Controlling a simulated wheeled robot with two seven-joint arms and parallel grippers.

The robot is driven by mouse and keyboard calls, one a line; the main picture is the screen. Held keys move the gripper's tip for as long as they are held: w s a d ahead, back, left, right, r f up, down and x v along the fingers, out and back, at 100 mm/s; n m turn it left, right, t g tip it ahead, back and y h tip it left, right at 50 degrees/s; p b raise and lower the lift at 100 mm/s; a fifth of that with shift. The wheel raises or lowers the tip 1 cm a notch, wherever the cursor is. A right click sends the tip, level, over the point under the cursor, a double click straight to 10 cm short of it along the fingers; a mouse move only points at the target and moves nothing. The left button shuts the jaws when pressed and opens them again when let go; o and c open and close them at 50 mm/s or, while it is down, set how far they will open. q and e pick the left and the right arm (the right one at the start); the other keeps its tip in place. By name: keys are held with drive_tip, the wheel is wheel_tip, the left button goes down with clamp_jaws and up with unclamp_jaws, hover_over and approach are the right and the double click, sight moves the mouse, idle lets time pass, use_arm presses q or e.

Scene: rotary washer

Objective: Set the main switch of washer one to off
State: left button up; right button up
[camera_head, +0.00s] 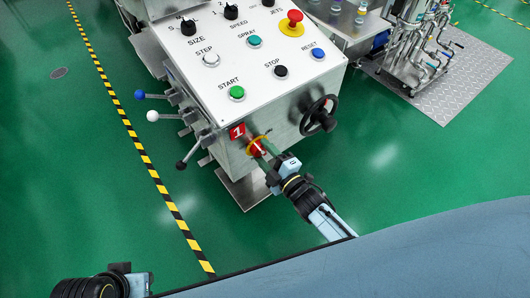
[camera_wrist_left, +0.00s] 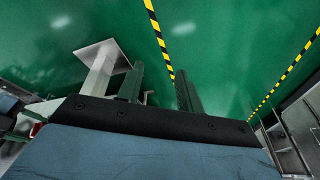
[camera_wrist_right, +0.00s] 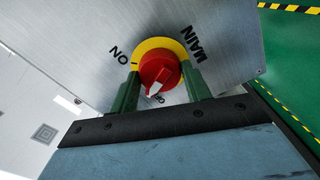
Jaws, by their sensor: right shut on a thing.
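The main switch is a red knob on a yellow disc (camera_head: 257,147) on the washer's front, beside a red plate numbered 1 (camera_head: 237,131). In the right wrist view the red knob (camera_wrist_right: 158,70) sits between "ON" at left and "MAIN" at right. Its white mark is at the lower edge, near a partly hidden label. My right gripper (camera_head: 264,154) is shut on the knob, one finger on each side, as the right wrist view (camera_wrist_right: 161,88) also shows. My left gripper (camera_wrist_left: 158,88) is open and empty, away from the washer.
The washer's sloped panel (camera_head: 215,75) carries several buttons and a red emergency stop (camera_head: 291,22). A black handwheel (camera_head: 319,115) is close to the right of the switch. Levers with ball knobs (camera_head: 153,115) stick out at left. Green floor (camera_head: 400,175) is clear at right.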

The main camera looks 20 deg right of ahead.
drive_tip(key=n, duration=0.3)
drive_tip(key=shift+n, duration=0.6)
use_arm(q)
drive_tip(key=shift+s+d+r, duration=0.15)
drive_tip(key=shift+r, duration=0.45)
use_arm(e)
drive_tip(key=o, duration=1)
drive_tip(key=shift+c, duration=0.2)
drive_tip(key=shift+s, duration=0.1)
drive_tip(key=shift+s+d, duration=0.15)
drive_tip(key=shift+s, duration=0.15)
use_arm(q)
wheel_tip(320, 180, down, 8)
drive_tip(key=a+p, duration=0.2)
drive_tip(key=shift+a+r+y+p, duration=0.15)
drive_tip(key=shift+a+y+p, duration=0.15)
use_arm(e)
drive_tip(key=v, duration=1.2)
drive_tip(key=shift+s, duration=0.25)
